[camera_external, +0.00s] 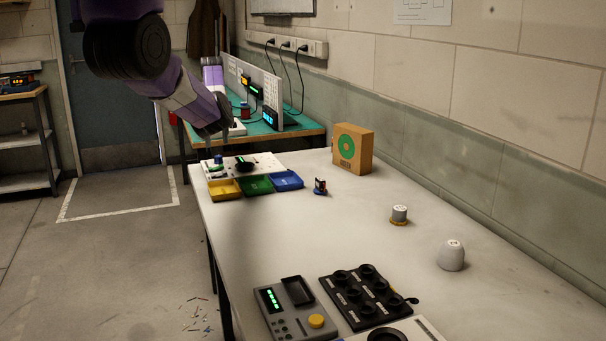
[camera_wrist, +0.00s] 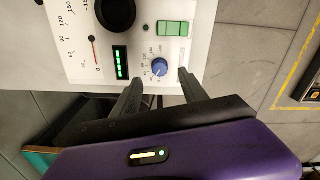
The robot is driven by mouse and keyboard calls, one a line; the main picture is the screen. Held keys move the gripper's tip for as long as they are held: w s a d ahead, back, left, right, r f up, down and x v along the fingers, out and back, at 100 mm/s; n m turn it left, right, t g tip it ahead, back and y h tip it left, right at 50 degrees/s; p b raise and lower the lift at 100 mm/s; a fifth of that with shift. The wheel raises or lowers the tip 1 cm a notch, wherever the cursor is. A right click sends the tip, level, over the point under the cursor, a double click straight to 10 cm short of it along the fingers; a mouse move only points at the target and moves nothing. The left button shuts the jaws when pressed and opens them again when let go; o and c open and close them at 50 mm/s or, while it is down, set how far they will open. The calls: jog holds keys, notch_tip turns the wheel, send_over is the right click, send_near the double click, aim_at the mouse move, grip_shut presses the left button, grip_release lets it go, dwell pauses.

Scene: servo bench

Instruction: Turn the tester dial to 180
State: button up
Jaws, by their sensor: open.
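The tester is a white panel (camera_wrist: 80,65) on the bench. It also shows in the external view (camera_external: 266,160). Its small blue dial (camera_wrist: 159,67) has a printed number scale around it; its exact setting is too small to read. A larger scale beside a black round part (camera_wrist: 116,12) has a thin pointer (camera_wrist: 94,52) near 0. My gripper (camera_wrist: 161,76) is open, its fingertips on either side of the blue dial in the picture, with gaps visible. Whether they are down at the dial's height I cannot tell. In the external view my gripper (camera_external: 219,134) is above the tester's left end.
The panel also has a green-lit display (camera_wrist: 121,62) and green blocks (camera_wrist: 173,28). Yellow (camera_external: 224,188), green (camera_external: 257,184) and blue (camera_external: 287,180) bins stand in front of the tester. A cardboard box (camera_external: 352,150) stands to the right.

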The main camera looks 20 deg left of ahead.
aim_at(218, 156)
jog(key=shift+f+p, duration=0.3)
jog(key=shift+f, duration=2.7)
grip_shut()
